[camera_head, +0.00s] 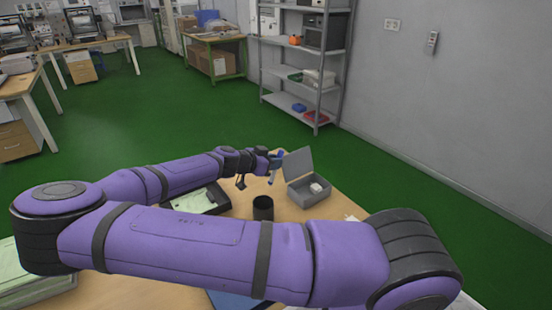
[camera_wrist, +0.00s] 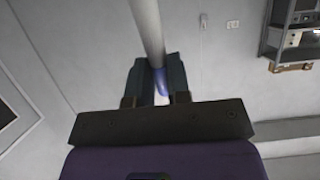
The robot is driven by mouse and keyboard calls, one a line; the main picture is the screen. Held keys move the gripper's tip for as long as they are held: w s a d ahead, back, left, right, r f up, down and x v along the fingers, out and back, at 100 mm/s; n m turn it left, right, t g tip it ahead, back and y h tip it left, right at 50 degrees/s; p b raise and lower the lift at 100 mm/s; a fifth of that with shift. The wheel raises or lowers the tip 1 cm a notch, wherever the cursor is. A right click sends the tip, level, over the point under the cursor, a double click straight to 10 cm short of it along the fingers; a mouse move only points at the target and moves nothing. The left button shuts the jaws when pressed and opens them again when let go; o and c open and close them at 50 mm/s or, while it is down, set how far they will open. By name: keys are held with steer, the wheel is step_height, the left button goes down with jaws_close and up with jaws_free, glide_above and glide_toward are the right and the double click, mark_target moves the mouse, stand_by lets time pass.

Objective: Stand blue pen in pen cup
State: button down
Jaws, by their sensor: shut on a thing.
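My gripper (camera_head: 273,164) is at the far end of my arm, above the table and beyond the pen cup. In the wrist view my gripper (camera_wrist: 158,64) is shut on the blue pen (camera_wrist: 161,82), whose blue part shows between the fingers. A pale rod runs up from there to the top of the picture and looks like the pen's barrel.
A grey box (camera_head: 307,196) with a raised lid stands right of the cup, holding a white item. A dark-edged tray (camera_head: 222,204) lies left of the cup. My forearm covers the table's near part. A grey shelf (camera_head: 301,83) stands beyond.

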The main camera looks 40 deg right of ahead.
steer(key=a+f, duration=0.4)
steer(key=f, duration=0.5)
steer(key=shift+f, duration=0.3)
stand_by(0.5)
stand_by(0.3)
steer(key=c, duration=1)
jaws_free()
steer(key=v, duration=1)
steer(key=shift+a, duration=0.35)
steer(key=shift+r, duration=0.1)
